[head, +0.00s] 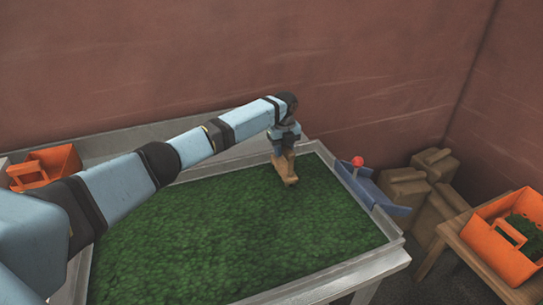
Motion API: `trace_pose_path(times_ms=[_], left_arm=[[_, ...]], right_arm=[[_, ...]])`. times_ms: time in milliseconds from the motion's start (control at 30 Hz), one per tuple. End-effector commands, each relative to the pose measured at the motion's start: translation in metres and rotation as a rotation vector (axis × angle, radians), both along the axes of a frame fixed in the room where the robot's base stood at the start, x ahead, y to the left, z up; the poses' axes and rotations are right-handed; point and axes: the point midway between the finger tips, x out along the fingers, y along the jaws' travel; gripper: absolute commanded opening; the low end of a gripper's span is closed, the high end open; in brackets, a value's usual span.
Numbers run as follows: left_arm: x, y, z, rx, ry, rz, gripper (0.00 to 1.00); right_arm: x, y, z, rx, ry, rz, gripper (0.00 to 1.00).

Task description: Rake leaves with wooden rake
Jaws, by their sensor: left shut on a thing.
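A shallow metal tray (342,258) holds a layer of green leaves (250,235) that covers its floor. My left arm reaches across the tray from the left. My left gripper (283,148) points down over the far right part of the leaves. It is shut on the wooden rake (290,172), a tan wooden piece whose lower end is at the leaves. I cannot tell whether it presses into them. Most of the rake is small or hidden by the gripper. My right gripper is not in view.
A blue chute (372,187) with a red ball-shaped knob (358,161) is at the tray's right edge. An orange bin (490,250) with leaves stands on a wooden stand at right. Another orange bin (62,160) is at far left.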

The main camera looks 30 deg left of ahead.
Motion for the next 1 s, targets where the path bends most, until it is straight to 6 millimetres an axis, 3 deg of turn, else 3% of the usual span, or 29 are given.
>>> trace_pose_path(times_ms=[733, 1000], left_arm=[[0.082, -0.066, -0.008, 0.000, -0.004, 0.001, 0.00], [0.098, -0.079, -0.008, -0.001, -0.003, 0.002, 0.00]], right_arm=[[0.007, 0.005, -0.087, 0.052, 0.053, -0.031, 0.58], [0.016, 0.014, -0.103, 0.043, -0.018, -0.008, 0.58]])
